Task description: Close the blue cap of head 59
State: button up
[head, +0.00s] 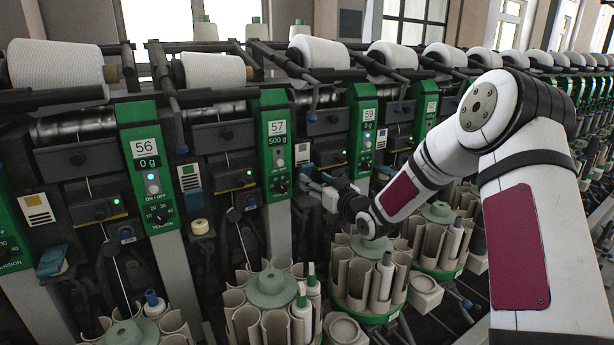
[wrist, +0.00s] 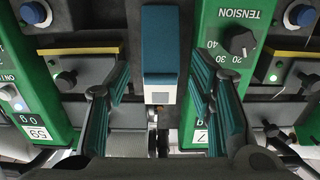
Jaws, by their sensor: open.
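The blue cap (wrist: 160,45) is in the middle of the wrist view, with a pale label (wrist: 161,88) at its end. It lies between the green panel marked 59 (wrist: 38,120) and another green panel with a tension knob (wrist: 235,50); this view is upside down. My gripper (wrist: 163,95) is open, one teal finger on each side of the cap, with visible gaps and nothing held. In the head view my gripper (head: 318,187) is between panel 57 (head: 277,145) and panel 59 (head: 363,130). The cap is not clear there, and I cannot tell its exact tilt.
Panel 56 (head: 149,165) stands at left, with a blue cap (head: 52,262) lower left of it. Round bobbin magazines (head: 268,315) stand below and in front of the heads. White yarn cones (head: 215,70) line the top. Side panels leave little room around my fingers.

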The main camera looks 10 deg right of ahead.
aim_at(305, 173)
jog(key=shift+x, duration=2.75)
jog(key=shift+c, duration=0.5)
grip_shut()
jog(key=f+t+b, duration=0.1)
jog(key=b, duration=0.1)
jog(key=shift+s+d+f+b, duration=0.1)
jog(key=shift+s+b, duration=0.1)
jog(key=shift+b, duration=0.15)
jog(key=t+b, duration=0.1)
jog(key=b, duration=0.1)
jog(key=s+f+t+y+b, duration=0.1)
jog(key=t+b, duration=0.1)
jog(key=b, duration=0.1)
jog(key=shift+d+f, duration=0.1)
jog(key=shift+d, duration=0.05)
jog(key=shift+s, duration=0.15)
